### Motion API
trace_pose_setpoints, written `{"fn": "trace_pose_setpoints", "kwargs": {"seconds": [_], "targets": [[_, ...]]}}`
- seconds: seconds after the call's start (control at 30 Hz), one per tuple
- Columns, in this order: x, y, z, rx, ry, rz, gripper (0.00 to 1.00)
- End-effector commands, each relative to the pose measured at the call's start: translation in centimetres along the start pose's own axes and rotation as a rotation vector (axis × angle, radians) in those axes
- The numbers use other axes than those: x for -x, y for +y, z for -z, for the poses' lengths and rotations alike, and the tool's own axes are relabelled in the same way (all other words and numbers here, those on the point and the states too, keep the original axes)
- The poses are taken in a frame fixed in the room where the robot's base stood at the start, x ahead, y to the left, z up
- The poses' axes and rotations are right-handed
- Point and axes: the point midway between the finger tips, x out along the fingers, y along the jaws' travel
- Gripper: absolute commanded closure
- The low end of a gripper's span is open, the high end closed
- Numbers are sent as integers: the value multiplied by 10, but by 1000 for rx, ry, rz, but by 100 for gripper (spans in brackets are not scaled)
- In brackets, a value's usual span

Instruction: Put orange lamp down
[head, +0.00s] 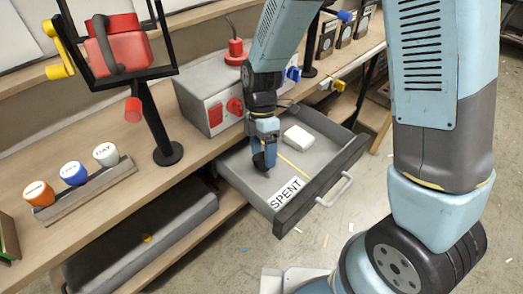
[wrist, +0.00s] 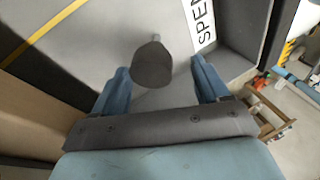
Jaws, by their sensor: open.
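My gripper (head: 264,150) is inside the open grey drawer marked SPENT, near its left part. In the wrist view, my gripper (wrist: 160,67) has its two blue fingers wide apart, with a gap on both sides of a dark grey, rounded piece with a small pale stem (wrist: 153,66). This piece looks to be in the drawer (wrist: 100,50); I cannot tell its exact contact with the floor. It shows no orange. An orange-topped, lettered piece (head: 38,192) stands at the left of the grey rack on the bench, beside a blue-topped one and a white-topped one.
A white block (head: 298,138) lies in the drawer beyond my gripper. The SPENT label (head: 287,193) is near the drawer front. A grey box with red knobs (head: 215,95) stands behind. A black frame with a red lamp-like body (head: 118,50) stands on the bench (head: 135,135).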

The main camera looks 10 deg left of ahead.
Motion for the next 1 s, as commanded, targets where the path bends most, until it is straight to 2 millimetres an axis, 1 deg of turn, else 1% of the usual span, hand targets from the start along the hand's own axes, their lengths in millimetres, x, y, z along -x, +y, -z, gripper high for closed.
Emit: {"fn": "trace_pose_setpoints", "kwargs": {"seconds": [0.07,0.17,0.27,0.5,0.7,0.83,1.0], "targets": [[4,0,0,0,0,-2,26],[14,0,0,0,1,-3,26],[31,0,0,-1,2,-6,26],[78,0,0,0,1,-5,26],[107,0,0,0,1,-3,26],[117,0,0,1,0,-2,26],[122,0,0,0,0,0,26]]}}
